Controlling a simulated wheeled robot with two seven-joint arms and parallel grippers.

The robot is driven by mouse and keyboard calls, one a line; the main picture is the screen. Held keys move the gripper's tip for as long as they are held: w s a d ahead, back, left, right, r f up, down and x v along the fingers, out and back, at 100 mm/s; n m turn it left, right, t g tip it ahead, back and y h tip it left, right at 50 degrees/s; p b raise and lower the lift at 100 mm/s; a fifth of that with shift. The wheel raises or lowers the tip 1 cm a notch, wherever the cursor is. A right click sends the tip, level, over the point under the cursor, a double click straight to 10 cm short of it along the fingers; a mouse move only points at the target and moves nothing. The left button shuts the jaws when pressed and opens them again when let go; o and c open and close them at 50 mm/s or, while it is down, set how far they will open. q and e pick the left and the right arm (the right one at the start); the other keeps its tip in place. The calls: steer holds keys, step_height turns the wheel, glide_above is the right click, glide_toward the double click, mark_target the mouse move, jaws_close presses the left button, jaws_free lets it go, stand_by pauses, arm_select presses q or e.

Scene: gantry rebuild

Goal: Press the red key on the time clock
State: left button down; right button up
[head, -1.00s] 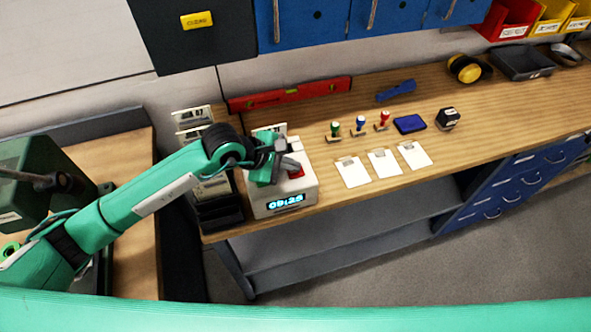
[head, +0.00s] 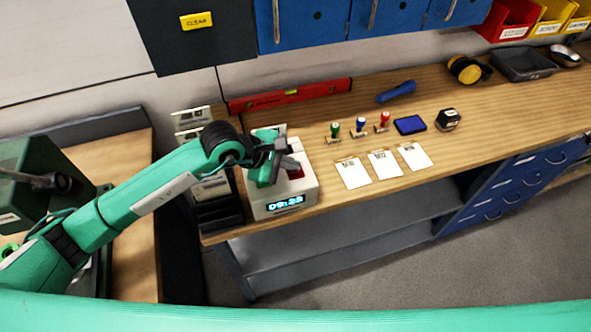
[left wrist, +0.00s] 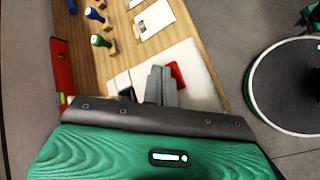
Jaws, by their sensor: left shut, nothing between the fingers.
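The time clock (head: 306,187) is a white box with a lit blue display at the left end of the wooden bench. Its red key (head: 296,174) is on top, partly hidden by my left gripper. My left gripper (head: 291,165) is shut and empty, its fingertips over the top of the clock close to the red key. In the left wrist view the grey fingers (left wrist: 160,85) lie beside the red key (left wrist: 177,75) on the white clock top (left wrist: 198,85). I cannot tell whether the fingertips touch the key. My right gripper is not in view.
Card racks (head: 196,125) stand left of the clock. A red level (head: 290,95) lies along the wall behind. Stamps (head: 360,127), white cards (head: 383,163) and a blue ink pad (head: 409,125) are to the right. Bench between clock and cards is clear.

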mark_target(291, 173)
arm_select(q)
steer(key=shift+r, duration=0.3)
steer(key=shift+r, duration=0.15)
steer(key=shift+r+p, duration=0.75)
steer(key=shift+r, duration=1.65)
steer(key=shift+f, duration=0.1)
